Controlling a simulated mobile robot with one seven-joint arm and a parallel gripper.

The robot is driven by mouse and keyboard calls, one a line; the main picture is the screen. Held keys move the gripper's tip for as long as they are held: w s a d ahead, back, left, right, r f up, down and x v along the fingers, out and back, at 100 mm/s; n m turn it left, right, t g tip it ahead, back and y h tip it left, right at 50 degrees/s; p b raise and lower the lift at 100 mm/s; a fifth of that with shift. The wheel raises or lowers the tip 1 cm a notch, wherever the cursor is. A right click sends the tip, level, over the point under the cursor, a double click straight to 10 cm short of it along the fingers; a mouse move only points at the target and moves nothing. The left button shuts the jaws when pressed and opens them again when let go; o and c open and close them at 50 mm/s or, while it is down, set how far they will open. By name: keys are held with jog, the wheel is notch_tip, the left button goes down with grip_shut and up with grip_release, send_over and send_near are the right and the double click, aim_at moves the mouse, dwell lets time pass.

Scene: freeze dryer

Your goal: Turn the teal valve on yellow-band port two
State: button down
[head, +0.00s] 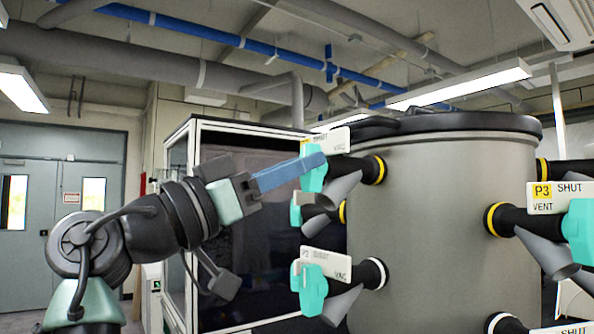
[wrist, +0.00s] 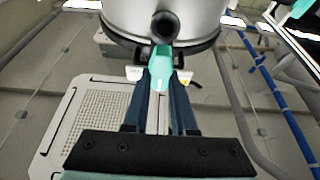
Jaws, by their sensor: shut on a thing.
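My gripper (head: 316,162) reaches in from the left with its blue fingers shut on a teal valve (head: 311,180). This valve is on the upper port of the grey drum, which has a yellow band (head: 380,169). In the wrist view the same teal valve (wrist: 160,62) sits between the two fingers of my gripper (wrist: 162,88). The port's white label plate (head: 338,140) is partly covered by the fingers, and its number is not readable. The label's two ends show on either side of the fingers in the wrist view (wrist: 134,73).
Below is a white-band port with a teal valve (head: 314,288) and a P2 label. Another yellow-band port (head: 343,212) is partly hidden behind the held valve. A yellow-band P3 port (head: 493,219) is to the right. A white-framed cabinet (head: 195,230) stands behind my arm.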

dwell(0.4)
jog(key=c, duration=0.7)
grip_release()
jog(key=b+v, duration=0.4)
jog(key=v, duration=0.9)
jog(key=w+d+f+n+t+y, duration=0.5)
jog(key=d+f+n+t+y, duration=0.15)
jog(key=t+y, duration=0.2)
jog(key=s+d+r+n+t+y, duration=0.1)
jog(key=s+t+y, duration=0.1)
jog(key=s, duration=0.3)
jog(key=s+d+r+n+t+y, duration=0.1)
jog(key=s+n+t+y, duration=0.1)
jog(key=s+y, duration=0.3)
jog(key=s+d+r+n+t+y, duration=0.1)
jog(key=s+t+y, duration=0.1)
jog(key=s, duration=0.3)
jog(key=shift+s+d+r+n+y+p, duration=0.1)
jog(key=shift+s+d+n+y+p, duration=0.2)
jog(key=shift+y, duration=0.35)
